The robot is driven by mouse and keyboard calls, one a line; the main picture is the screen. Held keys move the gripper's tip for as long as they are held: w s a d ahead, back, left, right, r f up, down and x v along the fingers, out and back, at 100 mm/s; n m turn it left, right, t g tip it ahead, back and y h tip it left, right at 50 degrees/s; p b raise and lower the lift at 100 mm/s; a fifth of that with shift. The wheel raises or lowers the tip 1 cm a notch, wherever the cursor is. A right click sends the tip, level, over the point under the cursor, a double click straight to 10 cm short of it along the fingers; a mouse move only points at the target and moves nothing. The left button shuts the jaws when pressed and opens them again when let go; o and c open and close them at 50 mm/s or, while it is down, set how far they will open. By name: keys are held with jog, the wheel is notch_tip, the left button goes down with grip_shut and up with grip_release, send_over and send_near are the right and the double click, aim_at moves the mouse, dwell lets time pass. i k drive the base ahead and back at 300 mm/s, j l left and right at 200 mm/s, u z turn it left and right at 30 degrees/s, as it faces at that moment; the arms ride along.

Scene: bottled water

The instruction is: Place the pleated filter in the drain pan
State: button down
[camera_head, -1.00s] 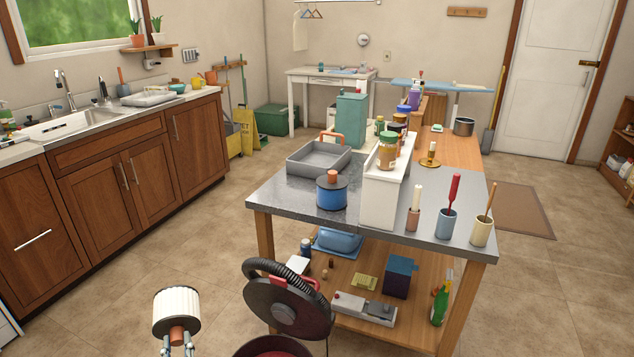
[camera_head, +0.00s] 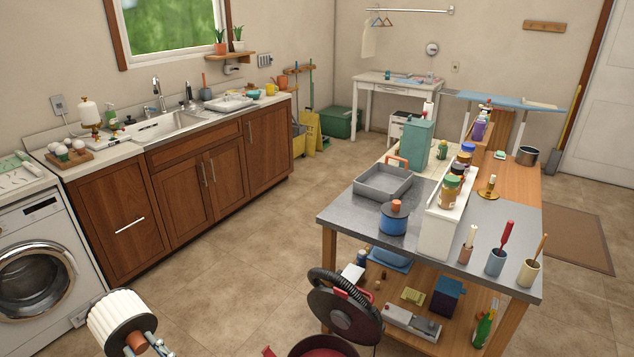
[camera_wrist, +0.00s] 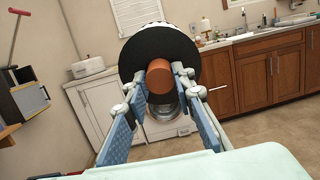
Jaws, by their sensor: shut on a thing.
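The pleated filter (camera_head: 115,318) is a white ribbed cylinder with a black end cap and an orange knob. It is at the lower left of the head view, held in the air and tilted. In the wrist view its black cap (camera_wrist: 140,62) faces me and hides most of the white pleats. My gripper (camera_wrist: 160,80) is shut on the orange knob, one finger on each side. The grey rectangular pan with an orange handle (camera_head: 382,194), which looks like the drain pan, sits on the metal-topped table, well to the right of the filter. It looks empty.
A red canister vacuum (camera_head: 342,313) stands before the table. Floor between counter and table is clear.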

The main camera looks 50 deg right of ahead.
aim_at(383, 186)
jog(key=i+j+u, duration=0.1)
jog(key=i, duration=0.25)
jog(key=i+j+u, duration=0.15)
jog(key=i, duration=0.2)
jog(key=i+z, duration=0.1)
jog(key=i, duration=0.4)
jog(key=i+j+z, duration=0.1)
jog(key=i, duration=0.35)
jog(key=i+z, duration=0.25)
jog(key=i, duration=0.2)
jog(key=i+j+z, duration=0.2)
jog(key=i, duration=0.25)
jog(key=i+l+z, duration=0.1)
jog(key=i+z, duration=0.95)
jog(key=z, duration=0.2)
jog(key=i+z, duration=0.2)
jog(key=z, duration=0.25)
jog(key=i+l+z, duration=0.1)
jog(key=i+z, duration=0.7)
jog(key=i+l+z, duration=0.1)
jog(key=i, duration=0.25)
jog(key=i+l+z, duration=0.15)
jog(key=i+l, duration=0.15)
jog(key=i+l+u, duration=0.1)
jog(key=i+l, duration=0.4)
jog(key=l, duration=0.1)
